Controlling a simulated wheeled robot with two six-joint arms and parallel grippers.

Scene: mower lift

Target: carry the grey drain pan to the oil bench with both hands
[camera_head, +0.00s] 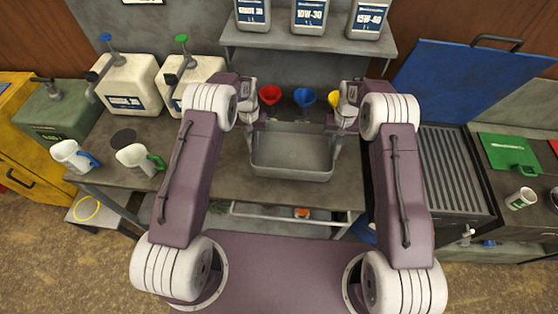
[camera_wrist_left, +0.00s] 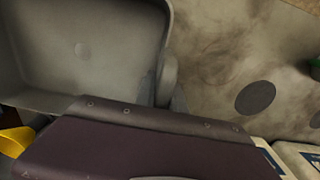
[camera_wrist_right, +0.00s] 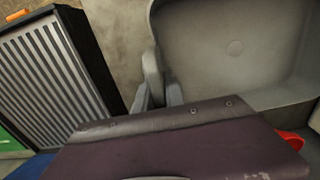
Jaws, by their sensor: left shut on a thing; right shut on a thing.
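The grey drain pan (camera_head: 292,152) is an empty, level rectangular tray over the middle of the oil bench (camera_head: 240,188). My left gripper (camera_head: 250,136) is shut on its left side, and my right gripper (camera_head: 337,142) is shut on its right side. In the left wrist view the pan (camera_wrist_left: 85,50) fills the upper left, with fingers at its side handle. In the right wrist view the pan (camera_wrist_right: 235,55) fills the upper right, with fingers at its other handle. I cannot tell whether its bottom touches the bench top.
Red (camera_head: 270,95), blue (camera_head: 304,97) and yellow (camera_head: 335,99) funnels stand behind the pan, under a shelf (camera_head: 305,42) of oil jugs. White pump containers (camera_head: 128,82) and measuring jugs (camera_head: 138,160) stand left. A slatted grey tray (camera_head: 455,170) lies right.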

